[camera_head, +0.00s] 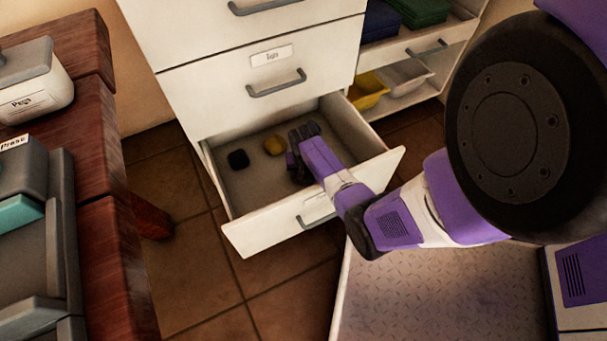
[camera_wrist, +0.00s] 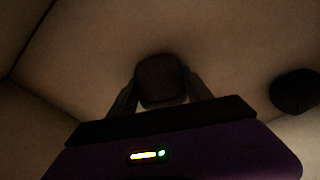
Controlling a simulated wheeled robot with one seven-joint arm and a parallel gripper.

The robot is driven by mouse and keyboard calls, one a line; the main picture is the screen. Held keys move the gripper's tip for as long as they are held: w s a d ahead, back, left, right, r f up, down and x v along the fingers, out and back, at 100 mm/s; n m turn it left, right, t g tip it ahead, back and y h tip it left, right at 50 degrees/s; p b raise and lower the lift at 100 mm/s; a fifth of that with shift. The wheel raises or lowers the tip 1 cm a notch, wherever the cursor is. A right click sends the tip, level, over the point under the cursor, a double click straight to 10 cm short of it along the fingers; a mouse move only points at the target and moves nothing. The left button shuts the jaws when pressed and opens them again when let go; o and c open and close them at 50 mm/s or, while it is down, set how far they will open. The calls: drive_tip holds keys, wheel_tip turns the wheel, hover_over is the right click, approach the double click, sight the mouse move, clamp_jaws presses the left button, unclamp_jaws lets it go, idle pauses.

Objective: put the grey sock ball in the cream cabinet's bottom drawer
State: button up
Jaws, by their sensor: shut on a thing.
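The cream cabinet (camera_head: 200,55) stands at the back with its bottom drawer (camera_head: 270,228) pulled open. My gripper (camera_head: 300,140) is inside the open drawer in the head view. In the wrist view my gripper (camera_wrist: 160,95) is shut on a dark rounded ball (camera_wrist: 160,80), which I take as the grey sock ball; its colour is hard to tell in the dim light. In the head view the held ball is hidden by the gripper.
A red-brown wooden table (camera_head: 95,150) with boxes is at the left. The drawer's front left floor is bare.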

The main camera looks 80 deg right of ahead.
drive_tip(key=o, duration=1.3)
drive_tip(key=shift+o, duration=0.2)
drive_tip(key=shift+f, duration=0.1)
wheel_tip(320, 180, up, 12)
drive_tip(key=a+p, duration=0.1)
drive_tip(key=p, duration=0.5)
drive_tip(key=shift+s+a+p, duration=0.25)
drive_tip(key=shift+a+p, duration=0.15)
